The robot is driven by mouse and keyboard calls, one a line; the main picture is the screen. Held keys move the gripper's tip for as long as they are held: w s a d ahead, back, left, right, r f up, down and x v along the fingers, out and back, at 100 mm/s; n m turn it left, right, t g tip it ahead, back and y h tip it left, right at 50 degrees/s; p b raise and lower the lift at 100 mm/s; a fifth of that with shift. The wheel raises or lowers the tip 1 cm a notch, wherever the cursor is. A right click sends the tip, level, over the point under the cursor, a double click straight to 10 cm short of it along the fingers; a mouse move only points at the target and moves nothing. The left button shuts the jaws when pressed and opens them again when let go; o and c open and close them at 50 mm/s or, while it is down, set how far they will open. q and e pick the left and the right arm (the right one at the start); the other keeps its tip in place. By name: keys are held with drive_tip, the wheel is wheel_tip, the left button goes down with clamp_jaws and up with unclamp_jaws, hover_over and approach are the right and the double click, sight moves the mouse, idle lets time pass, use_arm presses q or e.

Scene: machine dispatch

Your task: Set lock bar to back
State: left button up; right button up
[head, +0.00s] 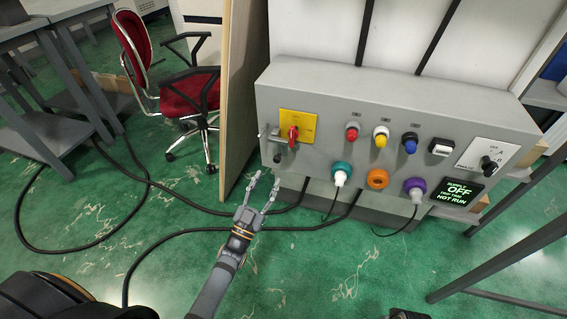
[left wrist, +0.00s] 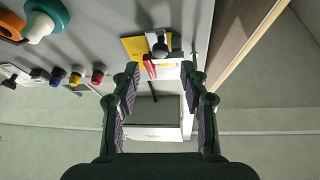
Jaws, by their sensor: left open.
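My left gripper (head: 264,184) is open and empty, in front of and below the left end of the grey control panel (head: 340,92). At that end a red rotary handle (head: 293,136) sits on a yellow plate (head: 310,124). A small metal lock bar (head: 274,134) with dark parts stands beside the handle, on its left. In the left wrist view the panel appears upside down; the red handle (left wrist: 149,67), yellow plate (left wrist: 132,46) and lock bar (left wrist: 160,46) show beyond the open fingers (left wrist: 164,76). The bar's exact setting is hard to tell.
Red, yellow and blue buttons (head: 381,134), a selector knob (head: 488,166) and a display (head: 458,192) reading OFF and NOT RUN are on the panel. Teal, orange and purple connectors (head: 377,179) are below. A wooden partition (head: 238,90) stands close left; black cables cross the floor.

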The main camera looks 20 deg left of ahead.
sight(276, 162)
use_arm(q)
drive_tip(key=x, duration=0.6)
drive_tip(key=shift+w+r, duration=0.15)
drive_tip(key=shift+w, duration=0.2)
drive_tip(key=shift+w+d+r+b, duration=0.2)
drive_tip(key=shift+w+b, duration=0.1)
drive_tip(key=shift+w, duration=0.25)
use_arm(e)
drive_tip(key=shift+w+a+r, duration=0.1)
drive_tip(key=shift+a+r, duration=0.05)
drive_tip(key=shift+r, duration=0.4)
drive_tip(key=shift+w+a+r, duration=0.1)
drive_tip(key=shift+r, duration=0.4)
drive_tip(key=shift+s, duration=0.1)
use_arm(q)
clamp_jaws()
use_arm(e)
drive_tip(key=shift+s+f, duration=0.1)
